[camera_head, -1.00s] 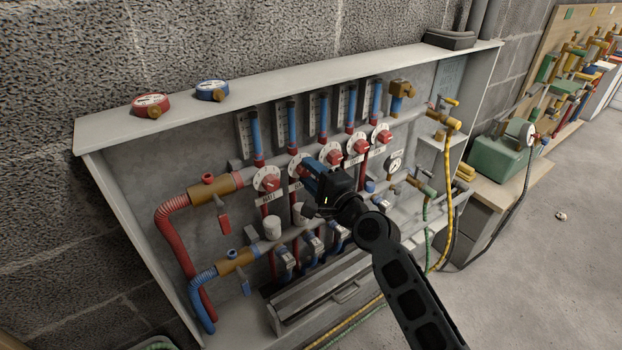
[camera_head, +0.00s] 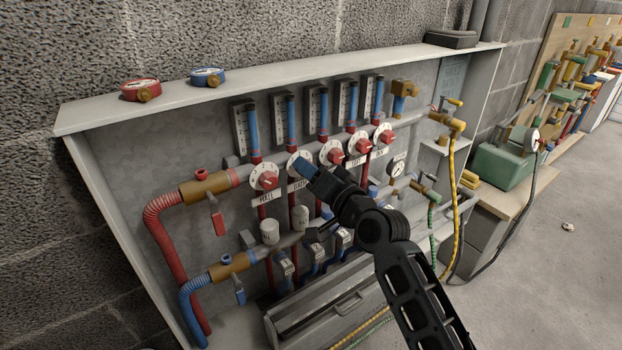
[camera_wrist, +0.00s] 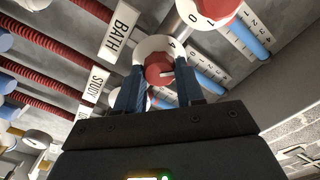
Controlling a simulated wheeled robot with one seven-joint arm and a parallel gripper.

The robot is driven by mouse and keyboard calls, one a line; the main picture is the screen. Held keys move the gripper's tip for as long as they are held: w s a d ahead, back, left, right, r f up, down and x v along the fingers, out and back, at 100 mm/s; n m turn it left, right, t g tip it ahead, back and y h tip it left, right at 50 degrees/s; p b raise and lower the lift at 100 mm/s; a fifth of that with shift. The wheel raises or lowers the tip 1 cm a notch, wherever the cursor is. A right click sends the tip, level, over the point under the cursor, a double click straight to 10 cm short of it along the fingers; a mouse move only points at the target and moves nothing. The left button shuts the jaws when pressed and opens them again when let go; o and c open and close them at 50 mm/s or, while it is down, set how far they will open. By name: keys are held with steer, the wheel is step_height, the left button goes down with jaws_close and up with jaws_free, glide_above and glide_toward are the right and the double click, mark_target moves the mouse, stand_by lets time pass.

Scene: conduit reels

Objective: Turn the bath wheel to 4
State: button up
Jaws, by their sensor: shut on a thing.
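The bath wheel is a red knob (camera_wrist: 159,68) on a white dial, beside the label BATH (camera_wrist: 121,28) in the wrist view. A 4 shows on the dial's rim; its other marks are mostly hidden. My gripper (camera_wrist: 160,92) is shut on the red knob, with one blue finger on each side. In the head view my gripper (camera_head: 307,168) is at the second dial from the left. It covers that knob, and only part of the white dial (camera_head: 293,158) shows, so I cannot read its setting there.
The hall wheel (camera_head: 264,177) is close on the left, and another red wheel (camera_head: 333,152) is close on the right. Blue gauge tubes (camera_head: 291,122) rise above. White caps (camera_head: 269,231) and pipes lie below. The cabinet's top shelf (camera_head: 300,72) overhangs the row.

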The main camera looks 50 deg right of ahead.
steer(key=n+b, duration=0.2)
steer(key=n, duration=0.2)
steer(key=n+b, duration=0.2)
steer(key=n, duration=0.2)
steer(key=shift+a+f+n, duration=0.15)
steer(key=shift+n, duration=0.25)
steer(key=shift+n+b, duration=0.3)
steer(key=o, duration=1)
steer(key=shift+o, duration=0.2)
steer(key=v, duration=0.7)
steer(key=shift+s, duration=0.4)
steer(key=shift+a, duration=0.1)
